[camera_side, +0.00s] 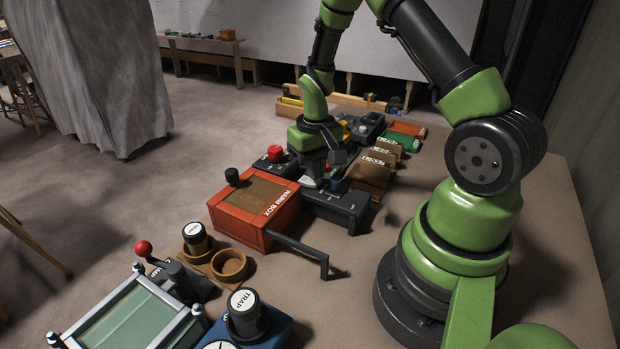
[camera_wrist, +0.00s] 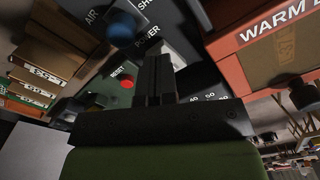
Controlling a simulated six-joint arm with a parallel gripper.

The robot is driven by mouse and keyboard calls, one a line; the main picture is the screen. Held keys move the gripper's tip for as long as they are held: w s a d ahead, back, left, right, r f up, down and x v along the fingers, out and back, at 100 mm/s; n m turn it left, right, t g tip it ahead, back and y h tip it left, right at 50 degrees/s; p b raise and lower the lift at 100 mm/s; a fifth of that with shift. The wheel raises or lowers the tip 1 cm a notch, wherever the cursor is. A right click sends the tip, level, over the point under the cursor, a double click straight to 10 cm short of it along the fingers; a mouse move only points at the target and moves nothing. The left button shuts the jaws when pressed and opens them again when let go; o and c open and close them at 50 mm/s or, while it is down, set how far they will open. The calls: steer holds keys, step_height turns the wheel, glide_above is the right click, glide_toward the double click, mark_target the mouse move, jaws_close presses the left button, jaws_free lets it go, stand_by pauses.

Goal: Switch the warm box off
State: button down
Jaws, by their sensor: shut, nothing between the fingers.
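The warm box (camera_side: 253,233) is an orange-red box with a brownish window in its top, a black knob (camera_side: 232,176) at its far left corner and a dark handle (camera_side: 302,252) at its near side. In the wrist view its labelled edge (camera_wrist: 245,48) is at upper right. My gripper (camera_side: 312,182) is shut and empty, fingers pointing down at this panel near POWER. They hide whatever is beneath; contact cannot be told.
A black box with a red button (camera_side: 276,153) stands behind the warm box. Brown cartons (camera_side: 370,170) stand right of the panel. A labelled jar (camera_side: 196,236), a wooden cup (camera_side: 229,265) and a blue TRAP unit (camera_side: 245,312) are in front. Bench is clear right of the handle.

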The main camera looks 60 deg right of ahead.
steer(key=shift+f, duration=0.65)
steer(key=shift+r, duration=3.55)
steer(key=s+a+r+t, duration=0.2)
steer(key=a+r, duration=0.2)
steer(key=r, duration=0.3)
steer(key=s+a+r+t, duration=0.1)
steer(key=a+r+t, duration=0.1)
steer(key=a+r, duration=0.4)
steer(key=s+a+r+n+t+y, duration=0.2)
steer(key=s+a+r, duration=0.3)
steer(key=s, duration=0.5)
steer(key=shift+r+t, duration=0.55)
steer(key=shift+t, duration=0.05)
